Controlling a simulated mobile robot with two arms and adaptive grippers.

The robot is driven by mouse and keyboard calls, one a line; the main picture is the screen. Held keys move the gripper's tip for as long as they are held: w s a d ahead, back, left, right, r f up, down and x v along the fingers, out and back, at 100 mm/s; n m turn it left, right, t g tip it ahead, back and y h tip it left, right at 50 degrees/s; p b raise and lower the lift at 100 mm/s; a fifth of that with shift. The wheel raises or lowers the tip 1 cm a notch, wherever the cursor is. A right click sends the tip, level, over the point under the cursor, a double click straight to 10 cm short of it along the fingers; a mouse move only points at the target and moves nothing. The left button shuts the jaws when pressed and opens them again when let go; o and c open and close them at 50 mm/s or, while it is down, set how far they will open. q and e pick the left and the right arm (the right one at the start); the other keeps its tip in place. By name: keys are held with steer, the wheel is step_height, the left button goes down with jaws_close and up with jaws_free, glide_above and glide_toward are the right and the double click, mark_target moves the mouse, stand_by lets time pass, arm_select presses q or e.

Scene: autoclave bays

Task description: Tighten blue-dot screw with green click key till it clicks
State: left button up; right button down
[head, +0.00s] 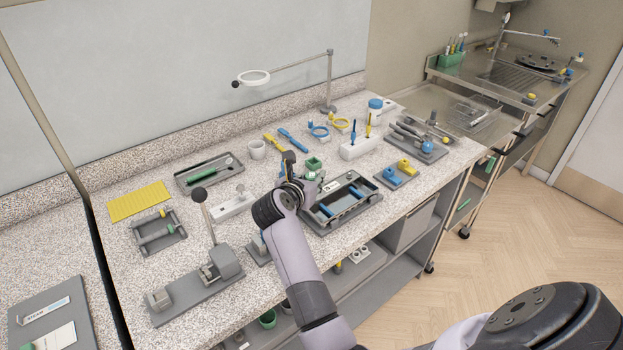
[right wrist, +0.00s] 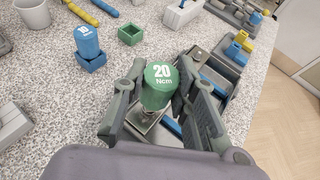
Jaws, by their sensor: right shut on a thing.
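The green click key (right wrist: 160,85), marked "20 Ncm", is upright between the fingers of my right gripper (right wrist: 165,98), which is shut on it. In the head view my right gripper (head: 305,178) is over the left end of a dark tray (head: 322,222) with blue bars. A metal plate (right wrist: 148,130) lies under the key in the right wrist view. The key's lower tip and the blue-dot screw cannot be made out, so contact cannot be told. A blue key (right wrist: 88,42), marked "10", stands in a blue holder (right wrist: 92,62). My left gripper is not in view.
An empty green holder (right wrist: 131,35) stands behind the gripper. A white block (head: 360,148) with upright tools and a small tray (head: 399,182) with blue and yellow pieces lie to the right. A lever press (head: 196,295) stands front left. Speckled counter is clear between things.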

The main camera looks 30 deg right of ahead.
steer(key=shift+f, duration=0.4)
steer(key=c, duration=1.2)
jaws_free()
